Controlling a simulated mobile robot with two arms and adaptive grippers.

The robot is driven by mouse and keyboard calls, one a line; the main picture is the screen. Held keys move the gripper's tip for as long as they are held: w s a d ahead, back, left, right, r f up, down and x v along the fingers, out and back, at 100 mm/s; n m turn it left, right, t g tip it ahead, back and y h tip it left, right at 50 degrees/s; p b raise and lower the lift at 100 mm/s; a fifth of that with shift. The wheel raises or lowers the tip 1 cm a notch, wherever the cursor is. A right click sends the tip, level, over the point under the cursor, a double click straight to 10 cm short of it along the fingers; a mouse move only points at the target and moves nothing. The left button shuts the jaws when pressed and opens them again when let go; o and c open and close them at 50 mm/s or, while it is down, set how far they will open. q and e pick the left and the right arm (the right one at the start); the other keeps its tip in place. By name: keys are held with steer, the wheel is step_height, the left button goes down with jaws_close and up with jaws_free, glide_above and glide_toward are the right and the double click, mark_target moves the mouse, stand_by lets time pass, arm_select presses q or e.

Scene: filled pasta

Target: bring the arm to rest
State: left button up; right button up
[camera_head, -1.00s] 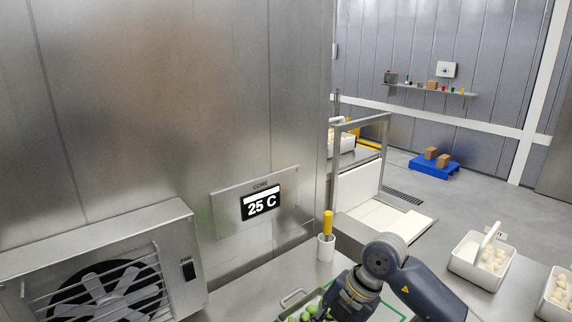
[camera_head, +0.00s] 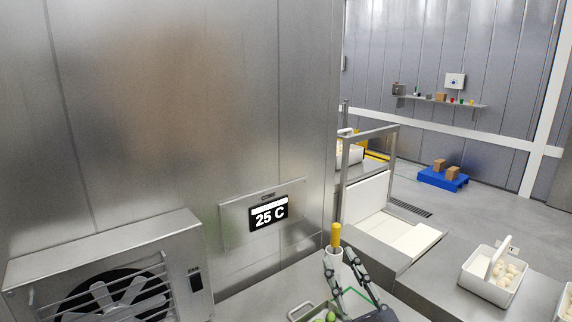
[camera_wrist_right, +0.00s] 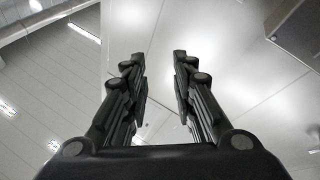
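My right gripper (camera_head: 337,256) is at the lower middle of the head view, fingers pointing up and spread apart. In the right wrist view its two fingers (camera_wrist_right: 160,62) stand apart with nothing between them, against the ceiling and a pale panel. In the head view the fingers overlap a white cup (camera_head: 333,254) holding a yellow-handled tool (camera_head: 336,236); I cannot tell whether they touch it. My left gripper is not in view.
A metal tray with green items (camera_head: 324,315) lies on the steel counter below the gripper. A white container of pale pieces (camera_head: 491,281) stands at right.

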steer(key=s+d+f+m+g+h, duration=0.4)
steer(key=d+f+g, duration=0.15)
steer(key=f, duration=0.55)
steer(key=s+d+f+m+g+h, duration=0.35)
steer(key=d+f+h, duration=0.2)
steer(key=f, duration=0.55)
steer(key=s+f+n+g+y, duration=0.1)
steer(key=s+f+g, duration=0.35)
steer(key=s, duration=0.45)
steer(key=s+f+g+y, duration=0.2)
steer(key=s+f+g, duration=0.3)
steer(key=s, duration=0.5)
step_height(320, 180, down, 26)
steer(key=s+a, duration=0.1)
steer(key=s, duration=0.1)
steer(key=s+d+f+g, duration=0.1)
steer(key=s+d+f, duration=0.1)
steer(key=s+f, duration=1.4)
steer(key=shift+s+d+f+n+g+h, duration=0.2)
steer(key=shift+d+f+n+g+h, duration=0.2)
steer(key=shift+f, duration=0.15)
